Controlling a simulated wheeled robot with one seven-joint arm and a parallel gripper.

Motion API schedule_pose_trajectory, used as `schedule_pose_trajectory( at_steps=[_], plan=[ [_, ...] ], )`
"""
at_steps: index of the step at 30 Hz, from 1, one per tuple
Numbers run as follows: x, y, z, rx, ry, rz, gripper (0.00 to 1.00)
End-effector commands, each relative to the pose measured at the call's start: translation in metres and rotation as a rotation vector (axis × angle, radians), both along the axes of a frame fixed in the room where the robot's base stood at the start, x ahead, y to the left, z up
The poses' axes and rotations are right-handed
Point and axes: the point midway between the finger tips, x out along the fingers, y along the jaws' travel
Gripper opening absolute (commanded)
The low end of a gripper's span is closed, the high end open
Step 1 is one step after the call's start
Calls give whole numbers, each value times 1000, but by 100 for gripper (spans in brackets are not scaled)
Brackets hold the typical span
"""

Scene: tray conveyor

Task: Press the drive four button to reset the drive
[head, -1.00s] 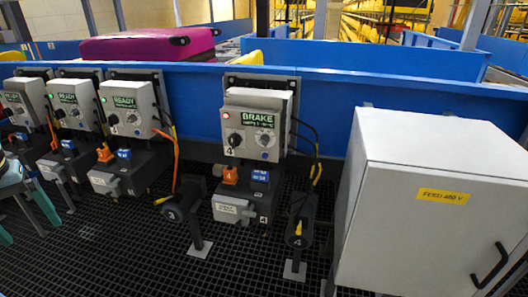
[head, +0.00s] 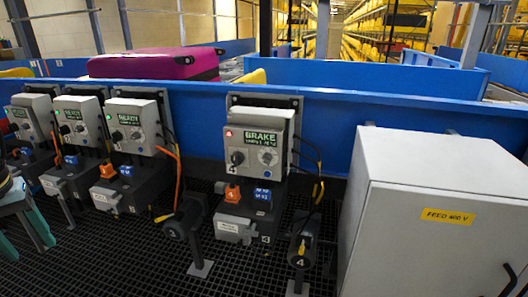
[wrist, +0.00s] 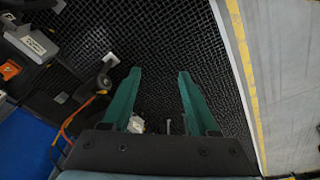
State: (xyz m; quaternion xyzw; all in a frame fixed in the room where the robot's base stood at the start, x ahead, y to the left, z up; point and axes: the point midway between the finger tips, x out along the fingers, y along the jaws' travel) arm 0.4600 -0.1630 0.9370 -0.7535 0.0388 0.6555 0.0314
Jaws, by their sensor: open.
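The drive four box (head: 250,172) is a grey unit in the middle of the head view. Its screen (head: 264,142) reads BRAKE in green. A small red light (head: 229,133) glows at its upper left, above a black knob (head: 237,158). A grey dial (head: 266,157) sits at the right of its face. Below are an orange part (head: 233,193) and a blue part (head: 262,195). My gripper (wrist: 160,72) has teal fingers, apart with nothing between them, above black grating. Its fingers also show at the left edge of the head view, well left of the drive four box.
Several similar drive boxes (head: 133,118) with green lights stand to the left. A grey cabinet (head: 440,215) marked 480 V stands at the right. A dark post numbered 4 (head: 301,250) stands before drive four. A magenta suitcase (head: 150,66) lies behind the blue conveyor side (head: 200,110).

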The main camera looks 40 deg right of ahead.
Motion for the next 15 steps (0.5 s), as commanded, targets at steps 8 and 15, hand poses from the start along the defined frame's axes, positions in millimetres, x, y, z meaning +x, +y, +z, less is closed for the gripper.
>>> schedule_pose_trajectory(
  at_steps=[8, 15],
  plan=[
    [0, 0, 0, 0, 0, 0, 28],
    [0, 0, 0, 0, 0, 0, 0]
  ],
)
